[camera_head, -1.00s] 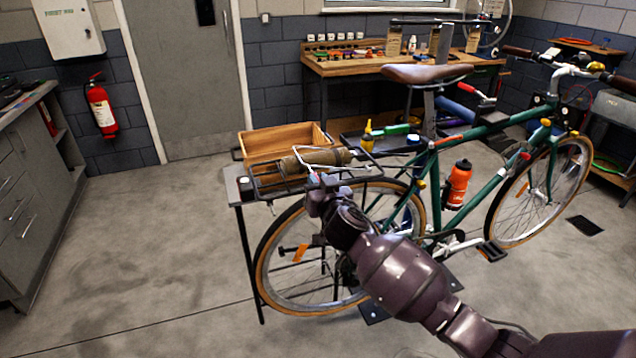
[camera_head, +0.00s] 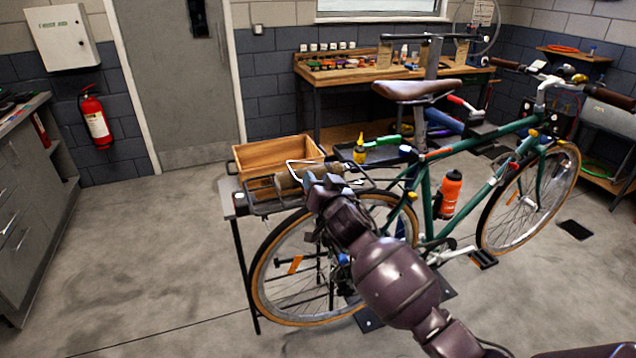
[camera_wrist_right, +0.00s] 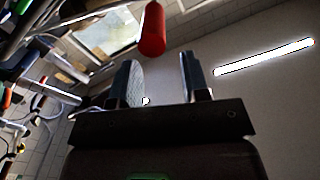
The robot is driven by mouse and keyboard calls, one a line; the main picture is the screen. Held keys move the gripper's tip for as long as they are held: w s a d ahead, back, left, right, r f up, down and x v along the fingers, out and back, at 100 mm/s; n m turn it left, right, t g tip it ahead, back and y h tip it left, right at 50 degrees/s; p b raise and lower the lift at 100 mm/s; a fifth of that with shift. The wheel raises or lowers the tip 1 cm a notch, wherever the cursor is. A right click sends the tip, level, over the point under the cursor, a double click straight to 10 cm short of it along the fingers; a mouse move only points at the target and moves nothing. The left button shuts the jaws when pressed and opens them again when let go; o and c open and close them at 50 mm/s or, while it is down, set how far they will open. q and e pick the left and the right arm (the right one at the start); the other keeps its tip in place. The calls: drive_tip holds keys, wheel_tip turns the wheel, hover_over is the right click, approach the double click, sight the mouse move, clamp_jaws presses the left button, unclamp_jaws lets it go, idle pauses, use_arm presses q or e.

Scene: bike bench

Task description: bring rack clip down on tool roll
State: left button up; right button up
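The tan tool roll (camera_head: 287,184) lies on the bike's rear rack, partly hidden behind my right gripper. The wire rack clip (camera_head: 291,163) shows as a thin pale loop at the roll, just beyond my gripper; whether it presses on the roll is hard to tell. My right gripper (camera_head: 322,181) is over the near side of the rack and overlaps the roll and clip in the head view. In the right wrist view its two fingers (camera_wrist_right: 159,78) stand apart with nothing visibly held between them. My left gripper is out of view.
A wooden crate (camera_head: 270,156) stands behind the rack on a small table. A yellow bottle (camera_head: 360,153) and a dark tray (camera_head: 385,156) are to its right. The saddle (camera_head: 416,90) rises right of the arm. Open floor lies to the left.

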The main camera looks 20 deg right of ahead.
drive_tip(key=s, duration=1)
drive_tip(key=shift+s+d, duration=0.2)
drive_tip(key=shift+s, duration=0.2)
idle(0.4)
